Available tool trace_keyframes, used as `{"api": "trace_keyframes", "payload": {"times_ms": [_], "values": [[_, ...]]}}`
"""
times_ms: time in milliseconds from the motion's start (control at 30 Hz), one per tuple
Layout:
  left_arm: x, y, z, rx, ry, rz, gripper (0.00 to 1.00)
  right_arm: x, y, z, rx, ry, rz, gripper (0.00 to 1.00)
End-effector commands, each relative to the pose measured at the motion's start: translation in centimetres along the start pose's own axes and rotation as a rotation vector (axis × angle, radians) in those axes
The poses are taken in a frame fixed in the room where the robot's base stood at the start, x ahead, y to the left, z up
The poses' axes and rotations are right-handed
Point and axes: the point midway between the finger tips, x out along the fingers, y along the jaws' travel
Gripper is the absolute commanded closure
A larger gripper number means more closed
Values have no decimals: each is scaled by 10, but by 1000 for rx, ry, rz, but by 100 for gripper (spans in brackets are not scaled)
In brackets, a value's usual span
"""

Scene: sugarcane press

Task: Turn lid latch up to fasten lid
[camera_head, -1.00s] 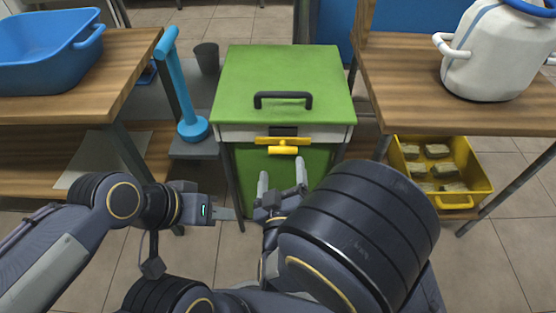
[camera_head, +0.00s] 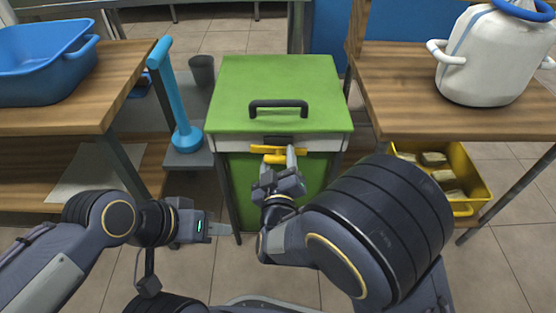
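The green box's lid (camera_head: 232,88) is down on the box and has a black handle (camera_head: 278,105) on top. A yellow latch (camera_head: 259,149) sits on the front, just below the lid's edge: a crossbar with a short grip under it. My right gripper (camera_head: 279,165) is at the latch with its fingers apart, pointing up at it. One finger covers the right part of the latch grip; contact is not clear. My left gripper (camera_head: 222,229) is low at the box's front left, seen side-on, touching nothing visible; its opening cannot be made out.
Left, a wooden table (camera_head: 128,72) holds a blue basin (camera_head: 45,62); a blue lever (camera_head: 175,100) stands beside the box. Right, a wooden table (camera_head: 400,85) holds a white container (camera_head: 485,60), with a yellow crate (camera_head: 480,178) below it. My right arm fills the lower right.

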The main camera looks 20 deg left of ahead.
Motion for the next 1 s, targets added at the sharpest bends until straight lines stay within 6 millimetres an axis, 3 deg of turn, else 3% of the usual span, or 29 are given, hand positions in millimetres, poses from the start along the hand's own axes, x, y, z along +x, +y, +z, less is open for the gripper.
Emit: {"api": "trace_keyframes", "payload": {"times_ms": [33, 367, 733, 1000], "values": [[0, 0, 0, 0, 0, 0, 62, 0, 0, 0, 0, 0, 1, 56], [0, 0, 0, 0, 0, 0, 62, 0, 0, 0, 0, 0, -1, 99], [4, -2, 2, 0, 0, 0, 62, 0, -2, 1, 37, 1, -3, 100], [16, -7, 8, 0, 0, 0, 62, -1, -3, 2, 195, 1, -5, 100]]}}
